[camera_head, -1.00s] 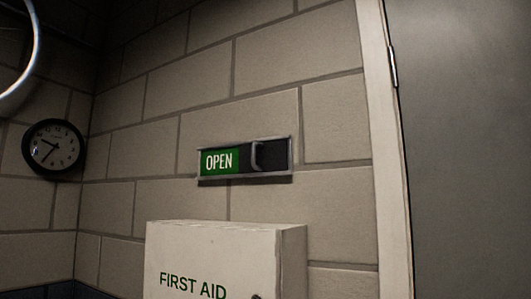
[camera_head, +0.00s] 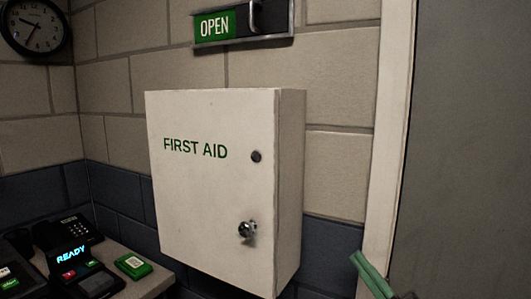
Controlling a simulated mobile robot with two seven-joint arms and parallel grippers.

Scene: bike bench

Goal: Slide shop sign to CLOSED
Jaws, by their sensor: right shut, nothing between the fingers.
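The shop sign (camera_head: 276,22) is on the block wall at the top of the view. Its green part reads OPEN, and a dark slider with a handle (camera_head: 255,14) covers the area to the right of the word. The sign's upper edge is close to the picture's top. My right gripper (camera_head: 362,262) shows at the bottom right as green fingers, in front of the door frame. It is shut and empty, well below and to the right of the sign. My left gripper is not in view.
A white first aid cabinet (camera_head: 200,190) with a lock juts from the wall below the sign. A door frame (camera_head: 388,130) and grey door (camera_head: 470,150) stand at right. A counter with a phone (camera_head: 75,232) and a READY terminal (camera_head: 72,262) is at lower left. A clock (camera_head: 36,26) hangs upper left.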

